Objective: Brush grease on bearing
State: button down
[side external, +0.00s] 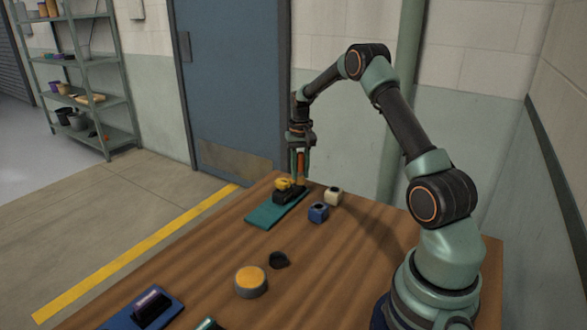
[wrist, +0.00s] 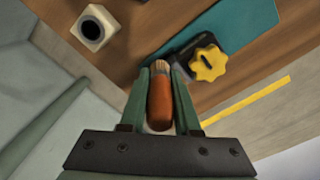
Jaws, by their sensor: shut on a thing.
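My gripper (side external: 300,150) is shut on an orange-handled brush (wrist: 160,100), held upright with its pale bristles pointing down. The brush (side external: 300,165) is over the far end of the table, at a black fixture (side external: 287,196) with a yellow knob (wrist: 208,63). The fixture stands on a teal mat (side external: 268,215). In the wrist view the bristle tip overlaps the fixture's edge; I cannot tell if they touch. A cream block (side external: 333,196) and a blue block (side external: 318,212), each with a dark bore, stand beside the mat. Which part is the bearing is unclear.
A grey tin with orange-yellow contents (side external: 251,280), possibly grease, stands mid-table beside a small black cup-like part (side external: 279,260). The table between tin and teal mat is clear.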

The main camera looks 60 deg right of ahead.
jog(key=shift+w, duration=2.85)
jog(key=shift+s, duration=2.95)
jog(key=shift+w, duration=2.95)
notch_tip(320, 180, up, 8)
jog(key=shift+r, duration=0.1)
